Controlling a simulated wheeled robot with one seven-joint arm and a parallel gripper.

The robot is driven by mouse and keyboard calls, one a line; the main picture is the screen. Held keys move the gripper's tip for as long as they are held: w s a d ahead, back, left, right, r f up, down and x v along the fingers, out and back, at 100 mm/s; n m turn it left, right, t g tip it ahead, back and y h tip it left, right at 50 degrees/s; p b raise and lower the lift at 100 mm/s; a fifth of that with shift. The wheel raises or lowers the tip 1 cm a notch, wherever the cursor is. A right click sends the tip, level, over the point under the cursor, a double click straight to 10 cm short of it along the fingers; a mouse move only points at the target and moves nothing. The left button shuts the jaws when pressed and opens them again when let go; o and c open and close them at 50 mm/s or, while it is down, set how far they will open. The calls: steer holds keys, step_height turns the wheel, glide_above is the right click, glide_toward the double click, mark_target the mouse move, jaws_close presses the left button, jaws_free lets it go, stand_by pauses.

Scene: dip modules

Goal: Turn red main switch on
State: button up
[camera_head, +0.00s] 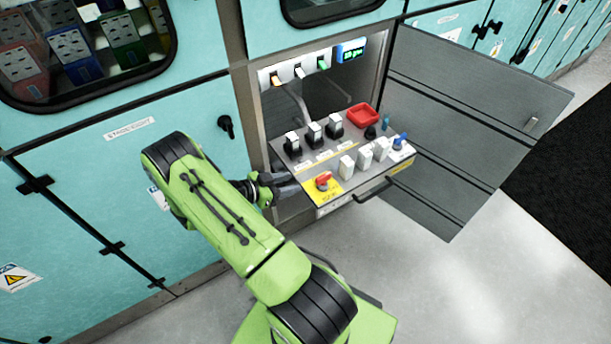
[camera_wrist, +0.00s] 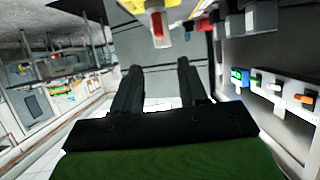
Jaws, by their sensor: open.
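The red main switch (camera_head: 323,181) sits on a yellow plate at the front left corner of the pulled-out control panel (camera_head: 335,198). Its red handle also shows at the top of the wrist view (camera_wrist: 158,26), with the yellow plate (camera_wrist: 150,5). My gripper (camera_head: 284,182) is just left of the panel's front left corner, apart from the switch. In the wrist view its two dark fingers (camera_wrist: 159,66) are spread with nothing between them. The switch lies beyond the fingertips and above them in that picture.
The panel carries black switches (camera_head: 314,131), white switches (camera_head: 364,157), a red tray-like part (camera_head: 363,116) and a blue knob (camera_head: 400,141). A black handle (camera_head: 373,190) runs along its front. An open grey door (camera_head: 460,120) stands at right. Clear floor lies in front.

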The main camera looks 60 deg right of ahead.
mark_target(322, 176)
steer(key=b+x, duration=0.1)
steer(key=x, duration=1.3)
steer(key=shift+f, duration=0.15)
jaws_close()
